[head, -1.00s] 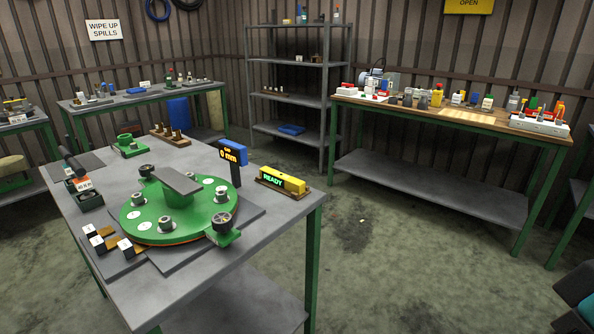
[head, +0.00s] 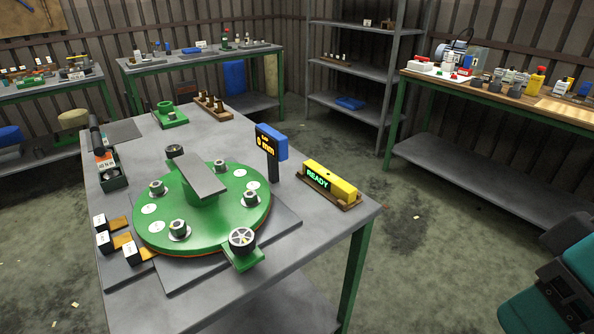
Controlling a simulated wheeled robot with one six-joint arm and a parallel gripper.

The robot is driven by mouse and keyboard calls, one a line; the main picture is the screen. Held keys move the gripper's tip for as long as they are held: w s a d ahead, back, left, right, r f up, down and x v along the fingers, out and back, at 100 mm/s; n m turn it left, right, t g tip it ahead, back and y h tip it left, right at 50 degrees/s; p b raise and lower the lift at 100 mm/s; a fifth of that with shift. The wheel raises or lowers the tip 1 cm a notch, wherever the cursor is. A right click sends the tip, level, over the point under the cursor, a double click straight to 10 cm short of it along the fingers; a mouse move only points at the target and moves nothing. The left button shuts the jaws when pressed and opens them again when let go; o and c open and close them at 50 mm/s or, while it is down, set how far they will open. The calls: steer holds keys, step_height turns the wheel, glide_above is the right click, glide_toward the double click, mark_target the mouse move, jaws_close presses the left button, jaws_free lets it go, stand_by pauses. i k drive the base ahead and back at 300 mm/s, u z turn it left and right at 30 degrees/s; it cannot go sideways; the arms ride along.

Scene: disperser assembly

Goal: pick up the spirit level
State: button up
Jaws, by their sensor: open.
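The spirit level, which I take to be the yellow bar (head: 345,189) with a lit green "READY" panel, lies in a low brown wooden holder (head: 345,206). It is at the right corner of the grey workbench (head: 300,250), in the head view. Nothing touches it from above. My gripper is not in view; only teal and dark parts of my arm show at the lower right edge, well apart from the level.
A green round disc assembly (head: 240,214) with bolts fills the bench's middle. A blue-topped "0 mm" display post (head: 272,150) stands just left of the level. Small labelled blocks (head: 104,243) lie at the left. Open floor (head: 430,270) lies right of the bench.

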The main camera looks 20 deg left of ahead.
mark_target(338, 187)
steer(key=u, duration=0.8)
steer(key=i, duration=0.9)
steer(key=u, duration=0.85)
